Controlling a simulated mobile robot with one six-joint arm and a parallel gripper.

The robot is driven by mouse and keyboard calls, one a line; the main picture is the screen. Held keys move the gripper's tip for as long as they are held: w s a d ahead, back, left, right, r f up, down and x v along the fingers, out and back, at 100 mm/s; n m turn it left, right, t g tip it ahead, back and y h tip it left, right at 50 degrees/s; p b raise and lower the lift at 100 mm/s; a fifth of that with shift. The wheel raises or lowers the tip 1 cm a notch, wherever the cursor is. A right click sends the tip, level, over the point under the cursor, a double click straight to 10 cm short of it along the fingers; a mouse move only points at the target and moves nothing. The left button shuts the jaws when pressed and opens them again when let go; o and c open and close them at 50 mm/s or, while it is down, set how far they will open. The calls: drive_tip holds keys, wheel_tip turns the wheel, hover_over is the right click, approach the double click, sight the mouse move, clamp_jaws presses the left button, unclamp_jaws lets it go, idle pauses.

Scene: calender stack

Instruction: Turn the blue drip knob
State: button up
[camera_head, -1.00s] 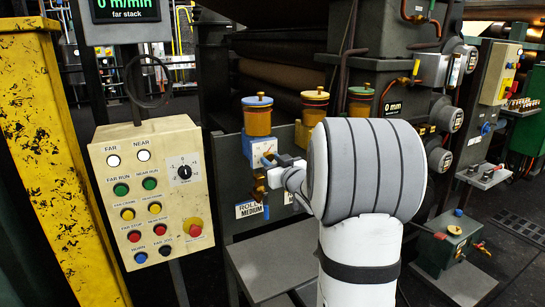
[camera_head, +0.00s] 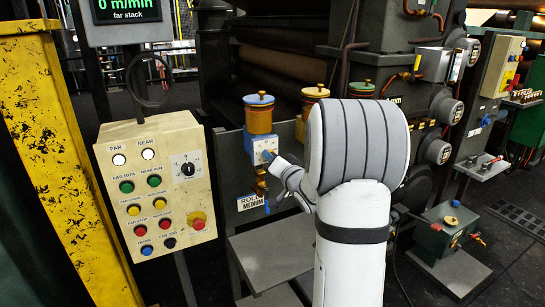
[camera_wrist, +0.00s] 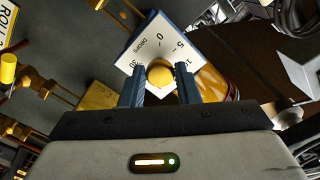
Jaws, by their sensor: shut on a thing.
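The drip oiler with the blue body (camera_head: 249,146) stands left of my arm in the head view, with a yellow-and-blue cup (camera_head: 258,116) on top. Its white dial plate (camera_wrist: 158,42) fills the upper middle of the wrist view and carries the word DROPS and numbers. A round yellow-gold knob (camera_wrist: 160,73) sticks out from the plate. My gripper (camera_wrist: 160,88) has its two blue fingers on either side of this knob and is shut on it. In the head view my gripper (camera_head: 272,162) is at the oiler's front and partly hides the dial.
A cream button panel (camera_head: 155,187) is at the left.

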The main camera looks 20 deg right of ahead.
drive_tip(key=shift+f+m, duration=0.15)
drive_tip(key=shift+m, duration=0.25)
drive_tip(key=o, duration=0.9)
drive_tip(key=shift+o, duration=0.2)
drive_tip(key=s, duration=0.7)
drive_tip(key=shift+s, duration=0.4)
drive_tip(key=shift+d, duration=0.1)
